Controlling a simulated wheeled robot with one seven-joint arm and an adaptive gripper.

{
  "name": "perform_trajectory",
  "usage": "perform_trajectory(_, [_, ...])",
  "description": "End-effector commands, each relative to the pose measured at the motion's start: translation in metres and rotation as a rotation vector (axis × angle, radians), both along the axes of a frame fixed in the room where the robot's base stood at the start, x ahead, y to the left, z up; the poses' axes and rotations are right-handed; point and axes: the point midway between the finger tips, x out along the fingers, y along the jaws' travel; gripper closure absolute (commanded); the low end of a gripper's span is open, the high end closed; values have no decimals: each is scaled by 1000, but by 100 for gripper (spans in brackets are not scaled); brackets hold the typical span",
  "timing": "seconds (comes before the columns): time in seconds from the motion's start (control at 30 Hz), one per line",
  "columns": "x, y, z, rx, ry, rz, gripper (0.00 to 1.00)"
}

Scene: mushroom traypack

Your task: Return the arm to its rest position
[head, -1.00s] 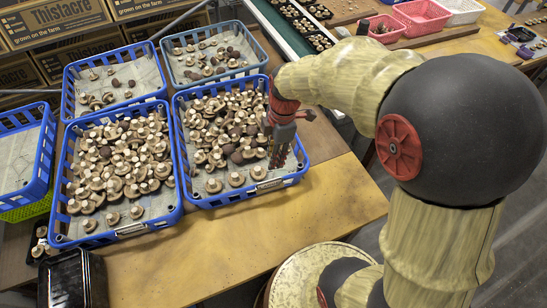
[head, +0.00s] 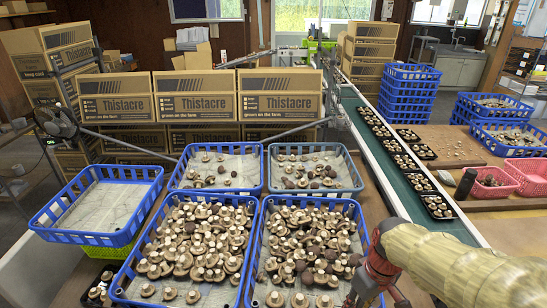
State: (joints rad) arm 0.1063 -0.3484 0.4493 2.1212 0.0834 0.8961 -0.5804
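My arm comes in from the right edge of the head view. My gripper (head: 368,288), red and dark grey, is at the bottom, by the right side of the front right blue crate (head: 361,232). Its fingertips are cut off or unclear at the bottom edge, so I cannot tell whether it is open or holds anything. That crate holds many mushrooms (head: 300,245). The front left blue crate (head: 128,272) is also full of mushrooms.
Two back crates (head: 265,178) hold fewer mushrooms, and an empty blue crate (head: 70,236) stands at left. Thistacre boxes (head: 200,107) are stacked behind. A green conveyor (head: 385,160) with black mushroom trays (head: 420,181) runs on the right, beside pink baskets (head: 528,176).

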Motion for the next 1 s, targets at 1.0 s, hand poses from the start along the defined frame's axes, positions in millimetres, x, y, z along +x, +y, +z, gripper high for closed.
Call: perform_trajectory(1.0, [-82, 20, 143, 50, -440, -427, 74])
